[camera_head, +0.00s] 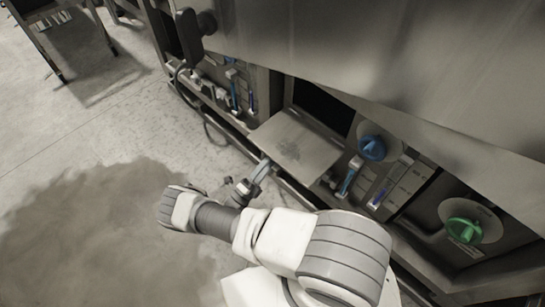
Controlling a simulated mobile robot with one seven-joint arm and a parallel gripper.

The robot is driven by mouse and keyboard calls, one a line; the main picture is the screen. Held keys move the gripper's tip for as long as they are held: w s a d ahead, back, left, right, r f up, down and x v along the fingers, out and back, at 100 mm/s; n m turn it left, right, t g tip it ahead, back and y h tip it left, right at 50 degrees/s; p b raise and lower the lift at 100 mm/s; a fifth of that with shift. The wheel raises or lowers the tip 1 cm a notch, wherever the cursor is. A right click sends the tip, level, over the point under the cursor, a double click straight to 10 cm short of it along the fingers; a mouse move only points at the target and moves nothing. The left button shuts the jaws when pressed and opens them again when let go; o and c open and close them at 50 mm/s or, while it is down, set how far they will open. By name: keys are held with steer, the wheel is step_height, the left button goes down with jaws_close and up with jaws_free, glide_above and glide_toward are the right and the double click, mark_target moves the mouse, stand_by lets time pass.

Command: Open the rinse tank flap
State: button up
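A flat grey metal flap (297,146) sticks out from the front of the washer, low down, with a dark opening (320,104) behind it. I take it to be the rinse tank flap; no readable label confirms this. A pale blue handle (263,169) is at its outer left corner. My gripper (246,187) is at this handle, at the end of my white and grey arm. The fingers are small and partly hidden, so I cannot tell whether they are shut on the handle or only beside it.
Right of the flap are a blue knob (372,148), another pale blue handle (350,176) and a green knob (464,231). A black box (188,35) with a hose hangs upper left. The concrete floor (70,150) at left is open, with a dark wet-looking patch.

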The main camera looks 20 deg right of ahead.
steer(key=shift+v, duration=2.55)
